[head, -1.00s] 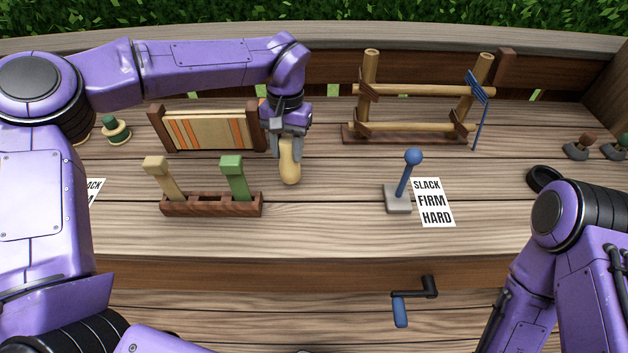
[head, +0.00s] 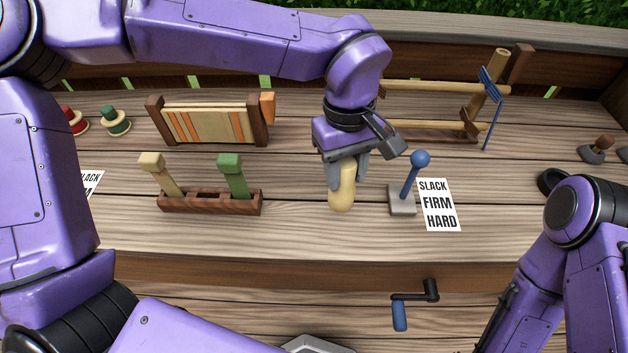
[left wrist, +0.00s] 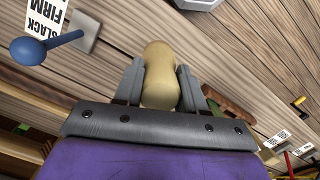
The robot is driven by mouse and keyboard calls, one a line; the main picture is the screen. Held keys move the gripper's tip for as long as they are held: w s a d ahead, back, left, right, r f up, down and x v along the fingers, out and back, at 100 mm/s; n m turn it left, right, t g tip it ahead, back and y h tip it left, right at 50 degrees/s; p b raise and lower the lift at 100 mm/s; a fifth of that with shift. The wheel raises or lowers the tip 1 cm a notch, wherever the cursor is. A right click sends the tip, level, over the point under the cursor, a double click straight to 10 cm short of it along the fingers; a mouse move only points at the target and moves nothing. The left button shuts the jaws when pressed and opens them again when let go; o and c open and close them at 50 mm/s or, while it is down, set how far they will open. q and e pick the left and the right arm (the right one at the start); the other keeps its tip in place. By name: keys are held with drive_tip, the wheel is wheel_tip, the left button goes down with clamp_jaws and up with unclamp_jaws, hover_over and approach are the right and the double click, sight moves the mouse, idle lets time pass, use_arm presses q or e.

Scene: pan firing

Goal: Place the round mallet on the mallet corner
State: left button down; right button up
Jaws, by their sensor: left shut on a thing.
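My left gripper (head: 343,170) is shut on a tan, rounded, waisted piece, which I take for the round mallet (head: 341,190). It hangs down from the fingers above the bench, just left of the blue-knobbed lever. In the left wrist view the mallet (left wrist: 160,75) sits between both fingers (left wrist: 160,90). Its upper part is hidden by the gripper. I cannot tell which place is the mallet corner. My right arm is at the right edge, but its gripper is out of view.
The blue-knobbed lever (head: 411,180) and the SLACK FIRM HARD card (head: 438,205) stand close right. A brown holder (head: 210,204) with tan and green pegs is left. Behind are a striped-panel stand (head: 209,122) and a wooden rack (head: 430,88). Bench front between holder and lever is clear.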

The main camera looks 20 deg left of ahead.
use_arm(q)
drive_tip(key=w+a+f+p, duration=0.2)
drive_tip(key=w+a+f, duration=0.2)
drive_tip(key=a+f, duration=0.3)
wheel_tip(320, 180, down, 3)
drive_tip(key=shift+w+f, duration=0.15)
use_arm(e)
drive_tip(key=r, duration=0.2)
drive_tip(key=shift+s+r, duration=0.2)
drive_tip(key=shift+r, duration=0.2)
use_arm(q)
drive_tip(key=c, duration=0.7)
unclamp_jaws()
drive_tip(key=shift+f, duration=0.1)
drive_tip(key=shift+o, duration=0.2)
wheel_tip(320, 180, up, 12)
drive_tip(key=w+a, duration=0.1)
drive_tip(key=shift+b, duration=0.4)
use_arm(e)
drive_tip(key=shift+f, duration=0.3)
